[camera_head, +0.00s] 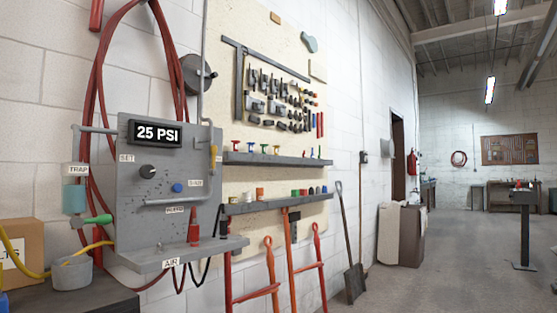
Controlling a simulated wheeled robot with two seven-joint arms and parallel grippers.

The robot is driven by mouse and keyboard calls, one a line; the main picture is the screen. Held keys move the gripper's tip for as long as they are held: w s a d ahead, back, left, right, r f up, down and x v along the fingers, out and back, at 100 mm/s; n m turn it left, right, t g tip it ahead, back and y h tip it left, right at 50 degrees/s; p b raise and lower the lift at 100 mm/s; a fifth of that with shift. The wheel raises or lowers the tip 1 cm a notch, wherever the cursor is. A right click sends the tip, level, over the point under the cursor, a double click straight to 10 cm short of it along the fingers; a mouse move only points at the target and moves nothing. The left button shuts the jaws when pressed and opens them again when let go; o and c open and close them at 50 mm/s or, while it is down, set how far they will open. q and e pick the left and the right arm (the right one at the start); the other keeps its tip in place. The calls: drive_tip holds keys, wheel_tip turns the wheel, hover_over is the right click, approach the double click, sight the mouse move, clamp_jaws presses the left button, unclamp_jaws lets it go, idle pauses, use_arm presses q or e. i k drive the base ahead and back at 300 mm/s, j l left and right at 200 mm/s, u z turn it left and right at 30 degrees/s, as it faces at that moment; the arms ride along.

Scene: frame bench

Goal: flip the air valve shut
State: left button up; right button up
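A grey panel (140,190) on the left wall carries a black display (156,132) reading "25 PSI". A yellow lever (213,155) hangs upright along the vertical pipe at the panel's right edge. A green handle (98,219) sticks out at the lower left, beside the "TRAP" bowl (75,197). A label "AIR" (171,263) is on the front edge of the panel's ledge. A red-topped part (194,232) stands on that ledge. I cannot tell for certain which part is the air valve. Neither of my grippers is in view.
A black knob (148,171) and blue button (177,187) are on the panel. Red hoses (93,90) loop above it. A cardboard box (22,250) and grey cup (72,273) are at lower left. Red long-handled tools (272,275) lean right of the panel. Open floor (430,287) lies right.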

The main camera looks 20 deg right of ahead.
sight(214, 159)
drive_tip(key=z, duration=2.95)
drive_tip(key=i+u, duration=0.3)
drive_tip(key=i, duration=0.15)
drive_tip(key=i+u, duration=0.25)
drive_tip(key=i, duration=0.15)
drive_tip(key=i+u, duration=0.45)
drive_tip(key=i, duration=0.25)
drive_tip(key=i+l+u, duration=0.1)
drive_tip(key=i+u, duration=0.4)
drive_tip(key=i, duration=0.2)
drive_tip(key=i+j+u, duration=0.1)
drive_tip(key=i+u, duration=0.15)
drive_tip(key=u, duration=0.2)
drive_tip(key=i+u, duration=0.3)
drive_tip(key=u, duration=0.2)
drive_tip(key=i+l+u, duration=0.15)
drive_tip(key=u, duration=0.3)
drive_tip(key=i+j+u, duration=0.1)
drive_tip(key=i+u, duration=0.8)
drive_tip(key=i+l+u, duration=0.1)
drive_tip(key=i, duration=0.5)
